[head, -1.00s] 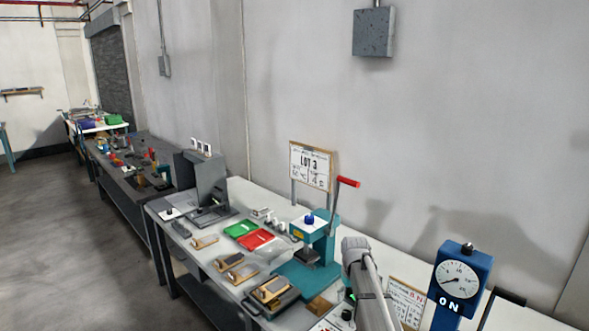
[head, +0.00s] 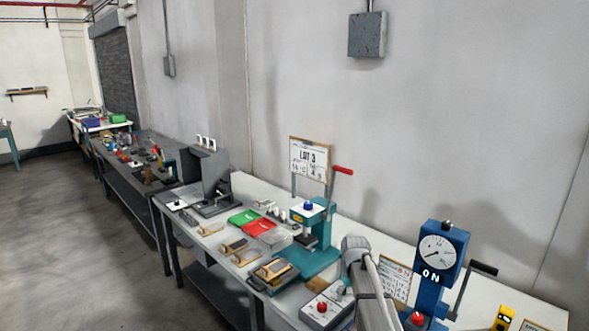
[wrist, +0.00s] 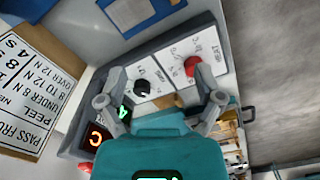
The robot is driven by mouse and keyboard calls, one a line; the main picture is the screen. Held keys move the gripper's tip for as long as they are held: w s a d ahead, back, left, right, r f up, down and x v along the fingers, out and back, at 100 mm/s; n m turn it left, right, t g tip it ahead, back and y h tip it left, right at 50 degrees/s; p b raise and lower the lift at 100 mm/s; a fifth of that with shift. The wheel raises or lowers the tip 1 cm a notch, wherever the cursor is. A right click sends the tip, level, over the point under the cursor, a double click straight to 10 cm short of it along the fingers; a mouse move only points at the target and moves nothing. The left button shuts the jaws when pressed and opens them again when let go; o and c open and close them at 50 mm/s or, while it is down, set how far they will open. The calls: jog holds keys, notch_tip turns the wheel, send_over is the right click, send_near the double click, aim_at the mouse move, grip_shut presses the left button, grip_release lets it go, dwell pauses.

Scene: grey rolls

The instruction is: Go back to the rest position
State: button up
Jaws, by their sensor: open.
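My gripper (wrist: 157,82) shows in the wrist view with its two grey fingers spread wide and nothing between them. Beyond the fingers is a control box (wrist: 210,52) with white panels, a black knob, a red button and lit digits. The fingers overlap the box in the picture; I cannot tell how far apart they are. In the head view my arm rises at the bottom centre, and the gripper itself does not show there.
A teal press (head: 322,240) with a red-tipped lever stands left of my arm. A blue gauge post (head: 440,250) with a crank stands to the right. Green (head: 243,217) and red (head: 258,227) trays and several small wooden-looking pieces lie on the bench. The floor at left is clear.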

jog(key=s+f+m+b, duration=0.2)
jog(key=s, duration=0.9)
jog(key=s+f+m+b, duration=0.1)
jog(key=s+f+b, duration=0.2)
jog(key=s, duration=0.9)
jog(key=shift+s+a+f+m+b, duration=0.2)
jog(key=shift+a+f+m+b, duration=0.1)
jog(key=shift+a+f+m, duration=0.1)
jog(key=shift+d, duration=0.1)
